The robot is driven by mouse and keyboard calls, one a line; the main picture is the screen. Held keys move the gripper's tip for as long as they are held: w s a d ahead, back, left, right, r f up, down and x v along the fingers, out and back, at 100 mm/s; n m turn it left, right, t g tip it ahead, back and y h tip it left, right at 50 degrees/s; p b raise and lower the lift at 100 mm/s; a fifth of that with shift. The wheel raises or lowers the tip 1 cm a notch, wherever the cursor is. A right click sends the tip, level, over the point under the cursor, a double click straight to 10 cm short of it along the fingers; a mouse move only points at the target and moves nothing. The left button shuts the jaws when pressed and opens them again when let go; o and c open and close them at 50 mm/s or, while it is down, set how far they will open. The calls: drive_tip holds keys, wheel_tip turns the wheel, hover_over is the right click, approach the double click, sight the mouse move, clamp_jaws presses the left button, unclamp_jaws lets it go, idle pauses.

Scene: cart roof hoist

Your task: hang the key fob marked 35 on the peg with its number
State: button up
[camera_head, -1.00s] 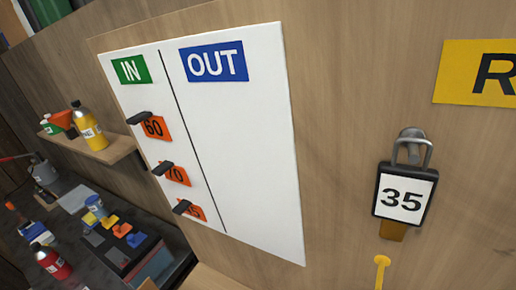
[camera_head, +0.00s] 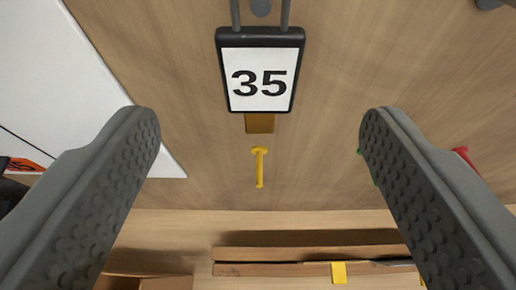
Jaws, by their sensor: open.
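The key fob marked 35 (camera_head: 262,77) has a dark frame and a white face, with a brown-gold tab (camera_head: 260,123) below it. It hangs upright by a grey metal loop in front of a wooden wall; the loop's top is cut off by the frame edge. My gripper (camera_head: 258,118) is open and empty. Its two grey fingers stand wide apart, one left and one right of the fob, not touching it. No peg numbered 35 can be made out in the present view.
A yellow peg (camera_head: 259,167) sticks out just below the fob. A red peg (camera_head: 463,152) and a green one are partly behind the right finger. The white board (camera_head: 62,70) is at left, with an orange tag (camera_head: 26,164) at the edge. Wooden ledges (camera_head: 310,253) run along the bottom.

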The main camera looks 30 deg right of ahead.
sight(260, 59)
drive_tip(key=x, duration=0.8)
drive_tip(key=c, duration=1.2)
drive_tip(key=shift+r, duration=0.1)
drive_tip(key=shift+r, duration=0.25)
drive_tip(key=shift+s+a+r, duration=0.1)
drive_tip(key=shift+s, duration=0.05)
drive_tip(key=v, duration=0.4)
drive_tip(key=shift+s+a+f, duration=0.2)
drive_tip(key=shift+s, duration=0.1)
idle(0.4)
